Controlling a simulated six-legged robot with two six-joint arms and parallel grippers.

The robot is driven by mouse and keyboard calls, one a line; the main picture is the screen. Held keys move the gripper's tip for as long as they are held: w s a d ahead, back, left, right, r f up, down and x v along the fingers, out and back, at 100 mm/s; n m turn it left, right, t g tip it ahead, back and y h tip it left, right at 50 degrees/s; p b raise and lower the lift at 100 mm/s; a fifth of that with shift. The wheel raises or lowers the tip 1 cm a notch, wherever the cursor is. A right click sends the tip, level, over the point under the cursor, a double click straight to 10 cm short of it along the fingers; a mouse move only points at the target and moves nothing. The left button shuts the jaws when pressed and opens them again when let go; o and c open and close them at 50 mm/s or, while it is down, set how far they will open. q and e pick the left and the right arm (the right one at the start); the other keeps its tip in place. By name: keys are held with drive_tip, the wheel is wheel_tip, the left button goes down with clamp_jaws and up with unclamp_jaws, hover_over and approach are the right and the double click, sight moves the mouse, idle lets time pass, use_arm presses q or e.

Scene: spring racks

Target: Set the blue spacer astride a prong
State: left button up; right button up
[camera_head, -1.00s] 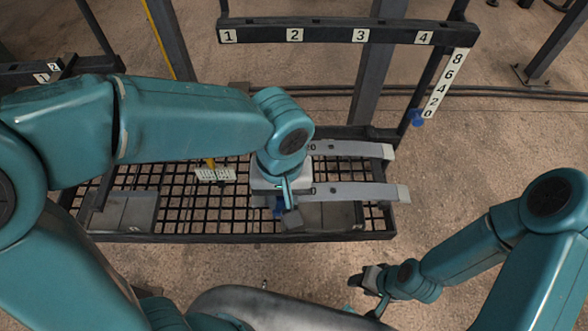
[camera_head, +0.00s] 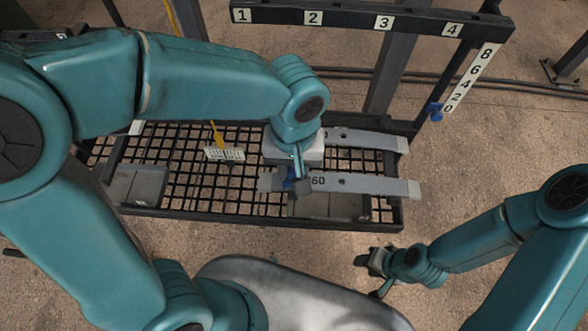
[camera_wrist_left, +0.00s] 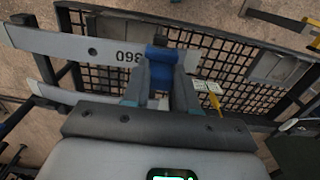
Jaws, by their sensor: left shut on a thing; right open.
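My left gripper (camera_head: 296,184) is shut on the blue spacer (camera_head: 288,179), at the near grey prong (camera_head: 375,186). In the left wrist view the blue spacer (camera_wrist_left: 160,62) sits between the two fingers and crosses the flat prong (camera_wrist_left: 75,47). The prong shows on both sides of it, with a partly covered printed number beside it. I cannot tell whether it is fully seated. A second grey prong (camera_head: 365,139) lies behind, partly hidden by my left wrist. My right gripper (camera_head: 372,262) is open and empty, low at the right, away from the rack.
A black mesh shelf (camera_head: 190,178) lies under the prongs, with a grey plate (camera_head: 135,185) at its left. A white tag (camera_head: 225,154) hangs on a yellow strip. A numbered crossbar (camera_head: 350,19) stands behind. A blue knob (camera_head: 434,111) sits by the scale post at right.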

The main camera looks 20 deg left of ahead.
use_arm(q)
drive_tip(key=shift+w+a+f, duration=0.1)
drive_tip(key=shift+w+a, duration=0.15)
drive_tip(key=shift+w, duration=0.15)
drive_tip(key=w, duration=0.2)
drive_tip(key=shift+w+a+f, duration=0.15)
drive_tip(key=shift+w+f, duration=0.1)
drive_tip(key=shift+w, duration=0.05)
drive_tip(key=w, duration=0.2)
drive_tip(key=w+a, duration=0.1)
drive_tip(key=shift+w+f+p, duration=0.25)
drive_tip(key=shift+p, duration=0.1)
drive_tip(key=shift+w+a, duration=0.3)
drive_tip(key=shift+w, duration=0.25)
wheel_tip(320, 180, down, 3)
drive_tip(key=shift+w+r+b, duration=0.1)
drive_tip(key=shift+r+b, duration=0.05)
drive_tip(key=shift+b, duration=0.85)
